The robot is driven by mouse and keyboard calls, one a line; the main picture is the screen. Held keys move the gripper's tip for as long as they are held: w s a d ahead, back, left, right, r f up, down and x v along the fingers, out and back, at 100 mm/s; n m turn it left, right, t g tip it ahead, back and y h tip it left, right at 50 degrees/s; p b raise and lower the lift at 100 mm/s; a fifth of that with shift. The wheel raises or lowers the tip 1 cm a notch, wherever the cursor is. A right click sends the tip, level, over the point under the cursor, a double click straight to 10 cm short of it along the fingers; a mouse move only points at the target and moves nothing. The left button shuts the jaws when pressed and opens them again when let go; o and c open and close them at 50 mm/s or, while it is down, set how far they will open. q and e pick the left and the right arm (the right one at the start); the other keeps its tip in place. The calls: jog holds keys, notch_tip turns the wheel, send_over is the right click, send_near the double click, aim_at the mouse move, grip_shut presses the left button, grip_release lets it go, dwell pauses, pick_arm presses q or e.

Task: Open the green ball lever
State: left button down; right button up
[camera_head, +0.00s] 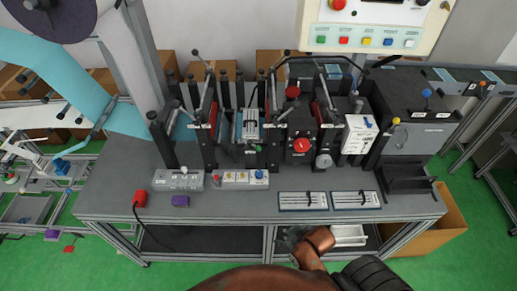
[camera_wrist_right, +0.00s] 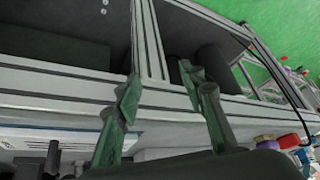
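My right gripper (camera_head: 298,236) is low at the bench's front edge, partly hidden by my orange wrist, away from the levers. In the right wrist view its two fingers (camera_wrist_right: 160,85) are spread with nothing between them, close to the bench's metal frame (camera_wrist_right: 60,82). My left gripper is not in view.
The control panel (camera_head: 372,27) hangs over the bench (camera_head: 240,204). Cardboard boxes (camera_head: 440,232) stand around.

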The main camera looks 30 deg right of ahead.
jog(key=w+a+r+n+t+y, duration=0.1)
jog(key=w+a+r+t+y, duration=0.25)
jog(key=w+a+r, duration=0.35)
jog(key=w+a+r+n+t+y, duration=0.25)
jog(key=w+a+r+t, duration=0.25)
jog(key=w+r, duration=0.4)
notch_tip(320, 180, up, 18)
jog(key=m+t+h, duration=0.7)
jog(key=m+h, duration=1)
jog(key=m, duration=0.3)
send_over(258, 150)
jog(key=s+a, duration=0.5)
jog(key=s, duration=0.1)
jog(key=f+m+g, duration=0.1)
jog(key=f+g, duration=0.2)
jog(key=f, duration=0.1)
jog(key=w+d+f+m+g, duration=0.1)
jog(key=f+m+g, duration=0.1)
jog(key=f, duration=0.3)
jog(key=w+f+m+g, duration=0.1)
jog(key=f+g, duration=0.3)
jog(key=f, duration=0.1)
jog(key=shift+d+m+g, duration=0.2)
jog(key=shift+m+g, duration=0.05)
jog(key=shift+g, duration=0.1)
jog(key=x, duration=0.7)
